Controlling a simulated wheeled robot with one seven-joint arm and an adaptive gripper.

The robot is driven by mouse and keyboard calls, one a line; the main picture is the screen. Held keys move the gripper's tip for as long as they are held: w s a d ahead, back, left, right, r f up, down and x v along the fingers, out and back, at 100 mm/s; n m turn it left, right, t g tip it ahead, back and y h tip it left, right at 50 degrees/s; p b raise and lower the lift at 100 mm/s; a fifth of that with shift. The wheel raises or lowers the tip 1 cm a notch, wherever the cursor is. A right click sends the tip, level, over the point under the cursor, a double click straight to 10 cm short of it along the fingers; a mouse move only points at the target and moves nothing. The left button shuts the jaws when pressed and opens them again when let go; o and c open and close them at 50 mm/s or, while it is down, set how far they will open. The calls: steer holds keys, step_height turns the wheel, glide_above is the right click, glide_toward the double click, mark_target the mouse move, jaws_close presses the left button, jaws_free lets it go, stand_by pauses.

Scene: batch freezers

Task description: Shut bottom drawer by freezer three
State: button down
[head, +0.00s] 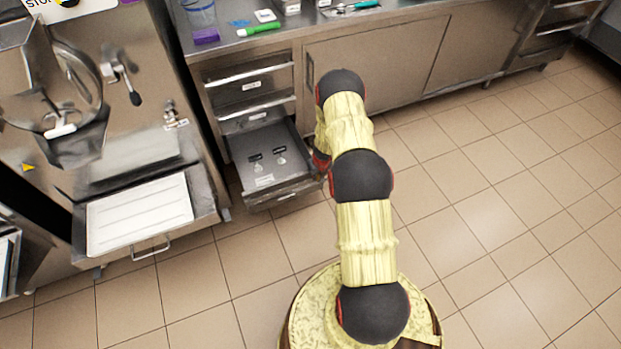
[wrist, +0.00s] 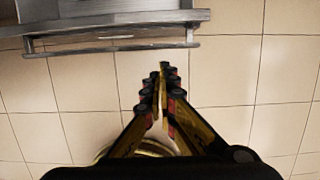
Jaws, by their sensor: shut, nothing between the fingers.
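The bottom drawer (head: 265,165) of the steel counter stands pulled out beside the batch freezer on the left. A few small items and labels lie on its floor, and its front has a handle. In the wrist view a drawer front with a long bar handle (wrist: 110,46) crosses the top left; it appears to be the same drawer. My gripper (wrist: 163,88) is shut and empty over the floor, with its fingertips a little short of the handle and near its right end. In the head view my arm hides most of the gripper beside the drawer's right side.
Two upper drawers (head: 250,85) are closed above it. The freezer (head: 120,80) has a tray shelf (head: 140,215) jutting out to the left. Counter cabinet doors (head: 375,65) are shut on the right. The tiled floor (head: 500,200) is clear to the right.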

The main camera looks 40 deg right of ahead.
steer(key=shift+w+d+f+b, duration=0.25)
steer(key=shift+w+f+b, duration=0.2)
steer(key=shift+w+f, duration=0.7)
steer(key=shift+w+d+f+b, duration=0.4)
steer(key=shift+w+f, duration=0.3)
steer(key=shift+f, duration=0.7)
steer(key=shift+w+d+f+b, duration=0.15)
steer(key=shift+w+f+b, duration=0.35)
steer(key=shift+w+f, duration=0.65)
steer(key=shift+f, duration=0.1)
